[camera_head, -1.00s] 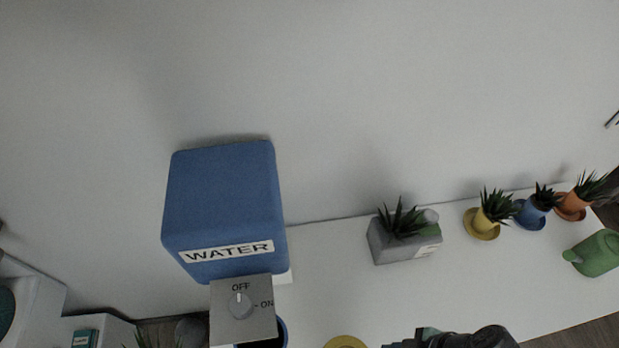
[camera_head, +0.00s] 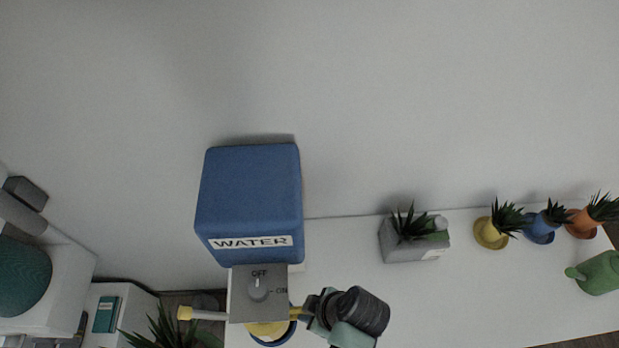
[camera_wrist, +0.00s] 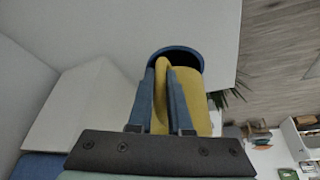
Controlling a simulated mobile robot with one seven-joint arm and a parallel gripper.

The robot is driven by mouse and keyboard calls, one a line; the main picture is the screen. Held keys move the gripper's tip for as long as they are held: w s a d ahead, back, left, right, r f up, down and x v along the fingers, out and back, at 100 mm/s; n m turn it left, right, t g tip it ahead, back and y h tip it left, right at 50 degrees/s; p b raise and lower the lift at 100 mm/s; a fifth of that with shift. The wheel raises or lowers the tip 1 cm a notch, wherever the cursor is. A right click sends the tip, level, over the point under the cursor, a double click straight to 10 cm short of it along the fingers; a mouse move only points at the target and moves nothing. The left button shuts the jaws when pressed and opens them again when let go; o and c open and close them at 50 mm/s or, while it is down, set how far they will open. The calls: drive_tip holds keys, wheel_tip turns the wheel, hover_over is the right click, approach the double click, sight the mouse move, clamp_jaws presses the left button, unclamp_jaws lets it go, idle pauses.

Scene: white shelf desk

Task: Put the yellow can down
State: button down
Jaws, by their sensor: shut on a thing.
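The yellow can (camera_head: 268,328) is under the blue water dispenser's grey front, partly hidden by it. A pale stem with a yellow tip (camera_head: 185,313) sticks out to the left of that front. My gripper (camera_head: 308,308) is at the can's right side. In the wrist view, the fingers (camera_wrist: 163,95) are closed on the handle of the yellow can (camera_wrist: 202,98). A dark blue round rim (camera_wrist: 185,52) lies just past the can, and a blue edge (camera_head: 273,343) shows below it in the head view. I cannot tell whether the can touches that round piece.
The blue dispenser (camera_head: 250,200) has its knob (camera_head: 258,288) near OFF. A grey planter (camera_head: 410,240), potted plants on saucers and a green can (camera_head: 598,273) stand to the right on the white desk (camera_head: 450,300). The desk middle is clear.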

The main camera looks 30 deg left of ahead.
drive_tip(key=shift+d+f, duration=0.15)
drive_tip(key=shift+f, duration=1.3)
drive_tip(key=shift+f, duration=0.15)
drive_tip(key=c, duration=0.8)
unclamp_jaws()
drive_tip(key=shift+c, duration=0.2)
drive_tip(key=v, duration=1.2)
